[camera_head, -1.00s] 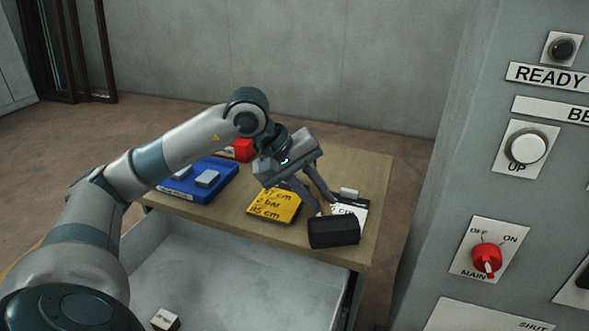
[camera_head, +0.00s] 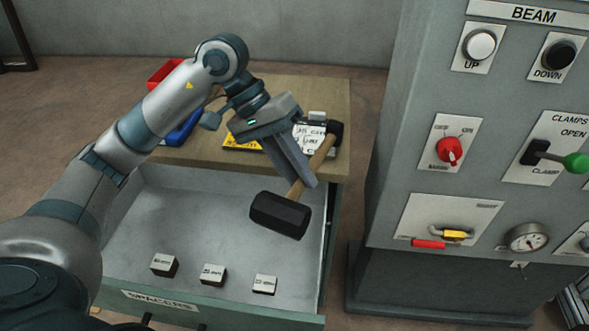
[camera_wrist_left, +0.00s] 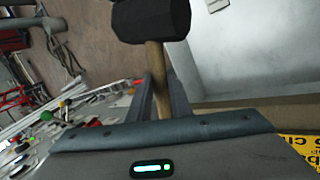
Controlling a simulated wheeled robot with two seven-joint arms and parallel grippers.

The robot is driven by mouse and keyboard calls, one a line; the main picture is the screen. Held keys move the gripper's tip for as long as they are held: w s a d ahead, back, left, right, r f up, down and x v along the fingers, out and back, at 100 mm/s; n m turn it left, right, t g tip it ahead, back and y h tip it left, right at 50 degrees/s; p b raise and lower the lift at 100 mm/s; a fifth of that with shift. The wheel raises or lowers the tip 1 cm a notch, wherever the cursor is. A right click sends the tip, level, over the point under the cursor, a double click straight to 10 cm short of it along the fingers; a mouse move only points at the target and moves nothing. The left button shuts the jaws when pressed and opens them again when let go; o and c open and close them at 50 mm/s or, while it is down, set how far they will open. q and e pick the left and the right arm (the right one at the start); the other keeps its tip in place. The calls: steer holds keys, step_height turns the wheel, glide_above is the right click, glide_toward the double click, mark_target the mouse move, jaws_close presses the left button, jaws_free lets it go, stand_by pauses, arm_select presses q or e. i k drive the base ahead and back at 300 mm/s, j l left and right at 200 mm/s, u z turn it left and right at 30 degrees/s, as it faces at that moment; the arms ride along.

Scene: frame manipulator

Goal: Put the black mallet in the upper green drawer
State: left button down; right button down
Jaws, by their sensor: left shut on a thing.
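The black mallet (camera_head: 281,213) hangs tilted in my left gripper (camera_head: 305,178), with its black head lower left and its wooden handle running up to the right. The fingers are shut on the handle. In the left wrist view the mallet head (camera_wrist_left: 150,18) is at the top and the handle passes between the fingers (camera_wrist_left: 160,92). The open drawer (camera_head: 215,292) has a greenish front with a "SPACERS" label. In the head view the mallet head overlaps the drawer's right rear part; its height above the floor of the drawer is unclear. My right gripper is out of view.
Small labelled blocks (camera_head: 213,274) lie along the drawer's front; its middle is clear. On the wooden top are a yellow card (camera_head: 240,141), a blue item (camera_head: 183,131), a red bin (camera_head: 165,73) and a white card (camera_head: 311,139). A grey control cabinet (camera_head: 410,100) stands to the right.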

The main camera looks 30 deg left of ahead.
mark_target(210, 247)
steer(key=k, duration=0.65)
steer(key=u, duration=1.85)
steer(key=i+l, duration=0.1)
steer(key=l, duration=1.05)
steer(key=i+l, duration=0.15)
steer(key=l, duration=0.95)
steer(key=i, duration=0.05)
